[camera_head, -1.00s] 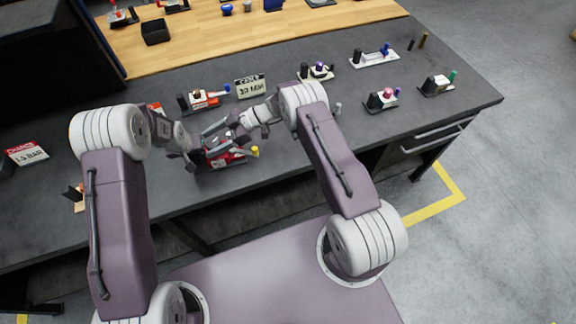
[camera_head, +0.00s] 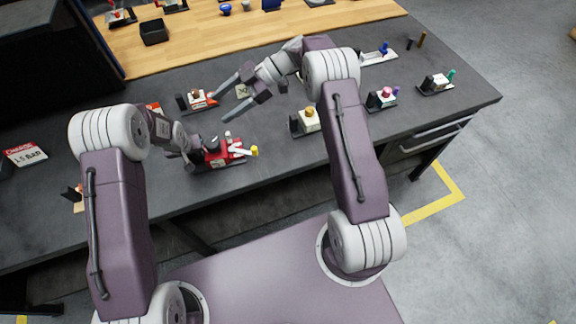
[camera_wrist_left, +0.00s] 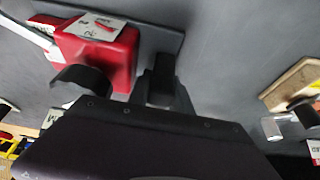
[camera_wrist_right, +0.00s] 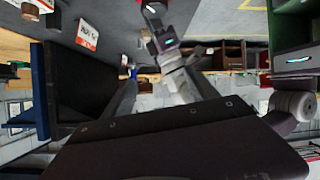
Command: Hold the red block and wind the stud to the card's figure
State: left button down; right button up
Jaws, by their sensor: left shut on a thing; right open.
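The red block (camera_head: 226,158) sits on a dark base on the grey bench, with white bar-like parts and a yellow end (camera_head: 254,151) on its right. In the left wrist view the red block (camera_wrist_left: 122,60) has a white label on top. My left gripper (camera_head: 199,156) is shut on its left side, with dark fingers on either side in the wrist view. My right gripper (camera_head: 217,107) is open and empty, above and behind the block. I cannot make out the stud clearly.
A similar red and white unit (camera_head: 201,100) stands behind the block. Units with a yellow-topped knob (camera_head: 307,121), a pink knob (camera_head: 384,97) and a green knob (camera_head: 437,84) stand to the right. A red and white sign (camera_head: 25,154) is at far left.

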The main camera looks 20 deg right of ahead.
jog(key=s+r+m+h, duration=0.3)
jog(key=s+h, duration=0.2)
jog(key=s, duration=0.6)
jog(key=s+d+f+m+h, duration=0.3)
jog(key=s+d+m, duration=0.1)
jog(key=s, duration=0.2)
jog(key=s+d+f+m+h, duration=0.2)
jog(key=s+d+f+m, duration=0.1)
jog(key=s+d+m, duration=0.2)
jog(key=shift+s+d+h, duration=0.15)
jog(key=shift+s+h, duration=0.25)
jog(key=shift+s, duration=0.65)
